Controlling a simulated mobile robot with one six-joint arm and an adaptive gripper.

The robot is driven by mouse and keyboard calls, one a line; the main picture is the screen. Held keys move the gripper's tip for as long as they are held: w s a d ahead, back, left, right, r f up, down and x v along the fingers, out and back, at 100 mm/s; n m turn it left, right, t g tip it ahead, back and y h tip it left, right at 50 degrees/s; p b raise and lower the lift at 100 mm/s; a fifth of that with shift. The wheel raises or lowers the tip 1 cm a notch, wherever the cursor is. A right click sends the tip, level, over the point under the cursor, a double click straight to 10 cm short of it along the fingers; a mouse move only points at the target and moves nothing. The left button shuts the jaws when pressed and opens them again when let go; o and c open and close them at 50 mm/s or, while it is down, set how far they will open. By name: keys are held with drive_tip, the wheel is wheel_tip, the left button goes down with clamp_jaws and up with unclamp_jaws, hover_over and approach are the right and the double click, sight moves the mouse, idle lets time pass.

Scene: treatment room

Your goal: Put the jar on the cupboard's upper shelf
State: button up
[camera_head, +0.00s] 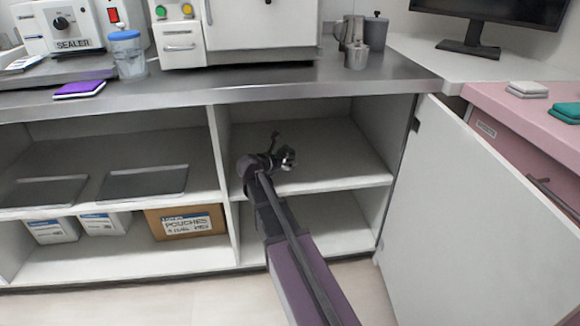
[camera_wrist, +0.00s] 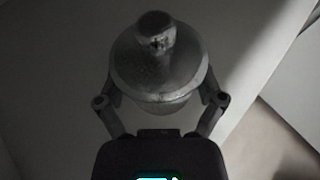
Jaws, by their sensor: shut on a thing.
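The jar is a grey metal pot with a domed lid and a round knob. It fills the upper middle of the wrist view (camera_wrist: 158,65) and shows small in the head view (camera_head: 288,158). My gripper (camera_head: 276,156) is shut on it, one finger on each side. The cupboard is the right bay under the counter, with its white door (camera_head: 475,215) swung open to the right. Its upper shelf (camera_head: 335,165) is bare around the jar. The jar appears at this shelf's opening; I cannot tell whether it touches the board.
A divider (camera_head: 222,165) stands left of the jar, with trays (camera_head: 145,182) and boxes (camera_head: 187,222) beyond it. The steel counter (camera_head: 270,88) lies above. Metal vessels (camera_head: 356,57) stand on it. The lower shelf (camera_head: 335,222) looks clear where visible.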

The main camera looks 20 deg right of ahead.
drive_tip(key=shift+w+d+f, duration=0.1)
drive_tip(key=shift+w+d, duration=0.6)
drive_tip(key=shift+d, duration=0.1)
drive_tip(key=shift+f, duration=0.15)
drive_tip(key=shift+f+b, duration=1.6)
drive_tip(key=shift+b, duration=0.2)
drive_tip(key=shift+f, duration=0.15)
drive_tip(key=o, duration=1)
drive_tip(key=shift+c, duration=0.2)
drive_tip(key=shift+s+a+r, duration=0.1)
drive_tip(key=shift+a+r, duration=0.05)
drive_tip(key=shift+r, duration=0.1)
drive_tip(key=p+v, duration=0.4)
drive_tip(key=v, duration=0.7)
drive_tip(key=shift+a+r+p, duration=0.1)
drive_tip(key=shift+a+p, duration=0.2)
